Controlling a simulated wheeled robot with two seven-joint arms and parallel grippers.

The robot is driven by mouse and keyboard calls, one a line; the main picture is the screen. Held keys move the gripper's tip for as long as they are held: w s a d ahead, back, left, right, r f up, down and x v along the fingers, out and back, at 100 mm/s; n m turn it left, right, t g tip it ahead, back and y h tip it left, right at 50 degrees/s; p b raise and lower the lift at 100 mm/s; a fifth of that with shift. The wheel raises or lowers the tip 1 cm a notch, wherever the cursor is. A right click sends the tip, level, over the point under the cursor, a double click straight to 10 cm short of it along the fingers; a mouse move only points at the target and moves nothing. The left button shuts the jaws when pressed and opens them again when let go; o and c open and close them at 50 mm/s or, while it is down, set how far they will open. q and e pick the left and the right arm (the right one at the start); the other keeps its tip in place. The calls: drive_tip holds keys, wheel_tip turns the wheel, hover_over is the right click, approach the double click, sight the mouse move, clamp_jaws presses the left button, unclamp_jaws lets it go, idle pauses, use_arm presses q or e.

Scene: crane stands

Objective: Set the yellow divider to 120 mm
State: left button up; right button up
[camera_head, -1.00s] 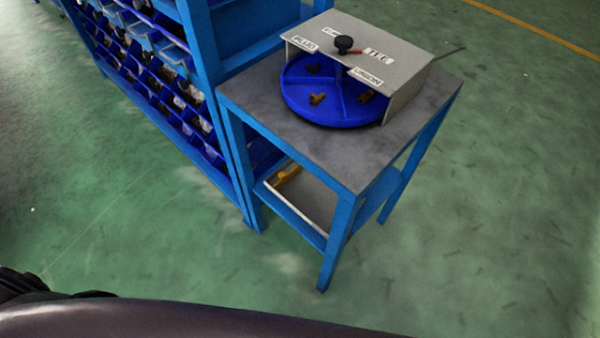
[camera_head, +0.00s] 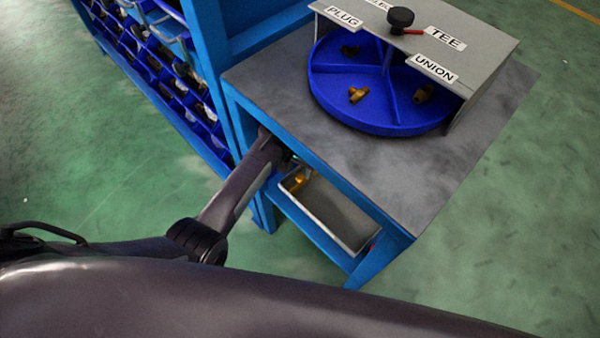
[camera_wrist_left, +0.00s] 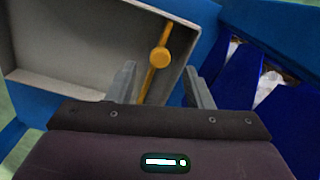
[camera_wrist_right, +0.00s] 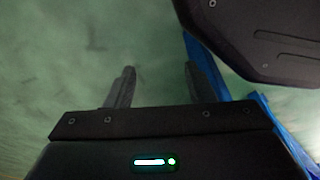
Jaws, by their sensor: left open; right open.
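The yellow divider (camera_head: 299,181) sits near the left end of a grey tray (camera_head: 352,232) on the shelf under the table top. In the left wrist view the divider is a thin yellow bar with a round knob (camera_wrist_left: 160,57), crossing the grey tray (camera_wrist_left: 60,62) near its right end. My left gripper (camera_head: 290,160) is beside that tray end, partly hidden by the table edge. Its fingers (camera_wrist_left: 161,85) are open, with the knob ahead between them and apart from them. My right gripper (camera_wrist_right: 157,85) is open and empty above the floor. No millimetre scale is readable.
The table top (camera_head: 465,150) overhangs the tray. On it stands a blue divided turntable (camera_head: 385,128) with brass fittings, under a grey labelled cover (camera_head: 480,42) with a black knob (camera_head: 400,17). A blue rack of bins (camera_head: 165,75) stands close on the left.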

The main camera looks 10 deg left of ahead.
sight(299, 177)
use_arm(q)
wheel_tip(299, 177, down, 4)
drive_tip(key=shift+r+b, duration=0.1)
drive_tip(key=shift+b, duration=0.35)
drive_tip(key=shift+f, duration=0.3)
use_arm(e)
drive_tip(key=shift+w+a+r, duration=0.1)
drive_tip(key=shift+w+r, duration=0.15)
drive_tip(key=shift+w, duration=0.35)
drive_tip(key=shift+w+a+r, duration=0.1)
drive_tip(key=shift+w+r, duration=0.15)
drive_tip(key=shift+w, duration=0.35)
use_arm(q)
clamp_jaws()
